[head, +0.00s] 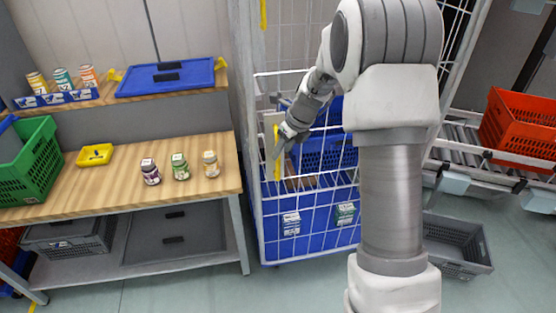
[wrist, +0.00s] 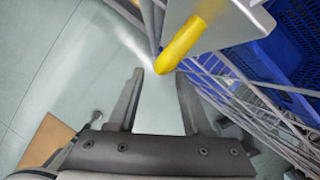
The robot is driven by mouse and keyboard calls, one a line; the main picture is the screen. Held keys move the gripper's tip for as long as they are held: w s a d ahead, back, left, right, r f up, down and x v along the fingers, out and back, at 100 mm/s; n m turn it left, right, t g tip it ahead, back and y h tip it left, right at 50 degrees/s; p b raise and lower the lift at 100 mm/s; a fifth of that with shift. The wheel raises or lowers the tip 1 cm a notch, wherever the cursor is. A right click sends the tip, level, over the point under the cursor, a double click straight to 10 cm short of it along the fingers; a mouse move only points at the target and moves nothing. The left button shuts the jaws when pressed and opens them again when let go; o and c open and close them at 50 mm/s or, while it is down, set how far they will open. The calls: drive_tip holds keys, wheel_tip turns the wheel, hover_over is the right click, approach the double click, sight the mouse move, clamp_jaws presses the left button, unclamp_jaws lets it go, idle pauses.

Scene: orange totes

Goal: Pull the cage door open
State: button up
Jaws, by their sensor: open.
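The cage (head: 257,205) is a white wire frame with a barred front door (head: 328,192), standing in the middle of the head view. The door looks shut. A yellow handle (head: 277,153) sits upright on a pale plate at the door's left side. My gripper (head: 281,142) is at the handle in the head view. In the wrist view the handle's rounded yellow end (wrist: 182,45) lies just beyond the open fingertips of my gripper (wrist: 158,75). The space between the fingers looks empty. My arm hides the right part of the cage.
Blue crates (head: 325,150) stand inside the cage. A wooden table (head: 110,185) with several jars is on the left. A grey crate (head: 455,245) lies on the floor at right, below a roller conveyor with an orange tote (head: 520,125). Floor before the cage is clear.

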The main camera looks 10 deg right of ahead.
hover_over(278, 176)
drive_tip(key=f, duration=0.3)
drive_tip(key=w+f, duration=0.1)
drive_tip(key=f, duration=0.1)
drive_tip(key=shift+d, duration=0.1)
clamp_jaws()
idle(1.2)
